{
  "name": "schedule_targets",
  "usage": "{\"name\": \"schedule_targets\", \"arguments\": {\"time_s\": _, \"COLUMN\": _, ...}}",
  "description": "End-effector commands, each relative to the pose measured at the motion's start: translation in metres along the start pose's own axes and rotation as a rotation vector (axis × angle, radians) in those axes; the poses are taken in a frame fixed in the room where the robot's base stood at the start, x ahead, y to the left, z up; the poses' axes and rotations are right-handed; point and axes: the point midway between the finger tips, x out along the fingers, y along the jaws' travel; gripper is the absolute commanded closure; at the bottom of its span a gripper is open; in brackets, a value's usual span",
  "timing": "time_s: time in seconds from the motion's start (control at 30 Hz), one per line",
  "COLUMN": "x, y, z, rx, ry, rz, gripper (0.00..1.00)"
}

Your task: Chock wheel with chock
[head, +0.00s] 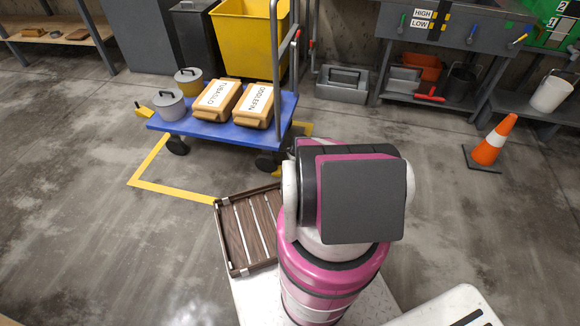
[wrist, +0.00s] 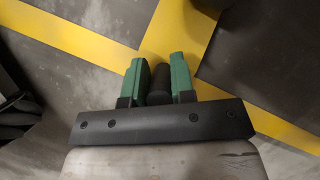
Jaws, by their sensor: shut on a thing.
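The wheel belongs to a blue platform cart (head: 222,134). Its near right wheel (head: 266,161) shows beside my arm, and its near left wheel (head: 177,146) is further left. My gripper (wrist: 158,72) shows in the wrist view with two green fingers, shut on a dark rounded piece (wrist: 158,82), which appears to be the chock's grip. The rest of the chock is hard to tell from the yellow areas beyond the fingers. In the head view my arm hides the gripper. A small yellow piece (head: 283,172) shows by the right wheel, partly hidden.
The cart carries labelled bags (head: 254,104) and lidded pots (head: 171,105). Yellow tape (head: 152,165) marks the floor around it. A slatted brown tray (head: 232,235) is close to my arm. An orange cone (head: 493,142) stands at right. Floor at left is clear.

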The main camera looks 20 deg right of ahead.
Motion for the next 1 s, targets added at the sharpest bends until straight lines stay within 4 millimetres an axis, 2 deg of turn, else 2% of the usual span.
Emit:
{"name": "schedule_targets", "arguments": {"time_s": 0.5, "x": 0.0051, "y": -0.0073, "z": 0.0066, "rx": -0.002, "ry": -0.003, "rz": -0.003, "gripper": 1.00}}
{"name": "schedule_targets", "arguments": {"time_s": 0.53, "x": 0.0053, "y": -0.0075, "z": 0.0065, "rx": -0.002, "ry": -0.003, "rz": -0.004, "gripper": 0.70}}
{"name": "schedule_targets", "arguments": {"time_s": 0.6, "x": 0.0053, "y": -0.0076, "z": 0.0062, "rx": -0.003, "ry": -0.002, "rz": -0.004, "gripper": 0.47}}
{"name": "schedule_targets", "arguments": {"time_s": 0.87, "x": 0.0042, "y": -0.0066, "z": 0.0051, "rx": -0.001, "ry": -0.001, "rz": -0.003, "gripper": 0.46}}
{"name": "schedule_targets", "arguments": {"time_s": 1.0, "x": -0.0030, "y": -0.0064, "z": 0.0063, "rx": -0.001, "ry": -0.001, "rz": -0.003, "gripper": 0.46}}
